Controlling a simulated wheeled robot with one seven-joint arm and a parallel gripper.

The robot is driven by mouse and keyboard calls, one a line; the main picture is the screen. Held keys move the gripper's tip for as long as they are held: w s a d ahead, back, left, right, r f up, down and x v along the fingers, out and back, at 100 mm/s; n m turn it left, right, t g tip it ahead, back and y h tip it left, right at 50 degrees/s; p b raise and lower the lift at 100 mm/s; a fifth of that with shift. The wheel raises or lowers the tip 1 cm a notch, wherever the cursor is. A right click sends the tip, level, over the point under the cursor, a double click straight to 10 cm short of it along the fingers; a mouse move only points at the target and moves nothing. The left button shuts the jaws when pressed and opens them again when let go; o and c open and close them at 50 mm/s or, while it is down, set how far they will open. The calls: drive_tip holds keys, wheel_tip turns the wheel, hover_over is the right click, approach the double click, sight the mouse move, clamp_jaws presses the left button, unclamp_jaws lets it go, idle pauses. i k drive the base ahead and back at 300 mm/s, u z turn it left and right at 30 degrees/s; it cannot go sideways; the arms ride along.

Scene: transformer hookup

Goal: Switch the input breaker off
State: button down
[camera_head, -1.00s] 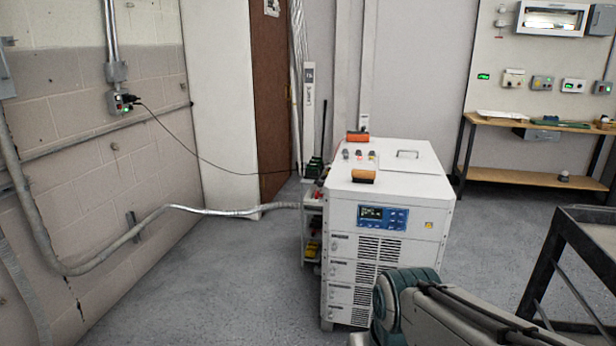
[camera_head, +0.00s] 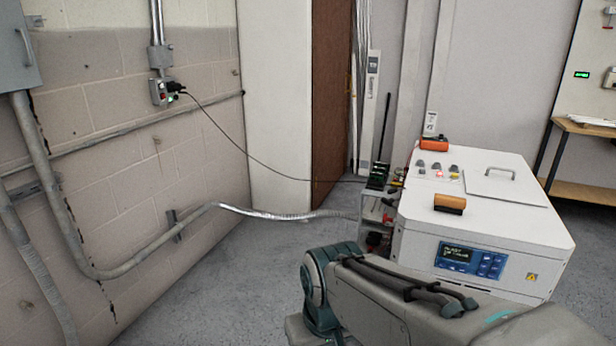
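No part is clearly marked as the input breaker. A grey wall enclosure (camera_head: 12,48) with a handle shows at the upper left edge, cut off by the frame. A small wall box (camera_head: 160,91) with a red part and a green light has a black plug and cable in it. A white cabinet (camera_head: 545,225) at the right has a blue display panel (camera_head: 470,259) and several small buttons or lamps on top, one lit red. My arm crosses the bottom of the view, with no gripper visible.
Orange-and-black blocks (camera_head: 450,203) sit on the cabinet. A silver conduit (camera_head: 270,214) and the black cable (camera_head: 235,143) run from the left wall toward a small cart (camera_head: 375,208) beside the cabinet. Grey floor lies open at the lower left. A workbench (camera_head: 585,190) stands at the right.

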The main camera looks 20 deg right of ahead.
sight(384, 200)
drive_tip(key=z, duration=0.25)
drive_tip(key=i, duration=1.25)
drive_tip(key=z, duration=1.2)
drive_tip(key=i, duration=0.5)
drive_tip(key=z, duration=0.3)
